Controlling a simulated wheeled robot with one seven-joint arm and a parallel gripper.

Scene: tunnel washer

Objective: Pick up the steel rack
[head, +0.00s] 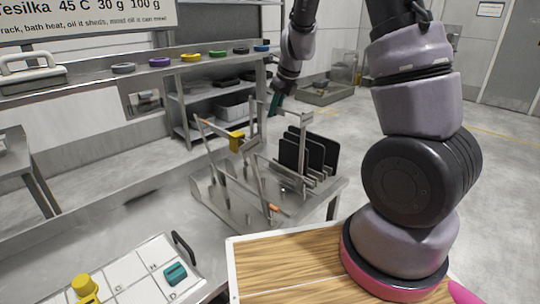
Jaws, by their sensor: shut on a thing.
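The steel rack (303,123) shows in the head view as a pale metal frame with tall uprights and a top bar. Several black plates (308,153) stand upright in or against its right side. My gripper (275,104), with dark teal fingers, is at the left end of the top bar and is shut on the rack. The fingertips are small in the picture, so the exact contact is hard to see. The rack's lower part is over the steel stand (208,199); I cannot tell whether it touches it.
A yellow-orange piece (236,141) and thin bars stand close to the rack's left. A wooden-topped surface (285,262) lies in front. Grey shelving (215,98) stands behind. Open floor lies right.

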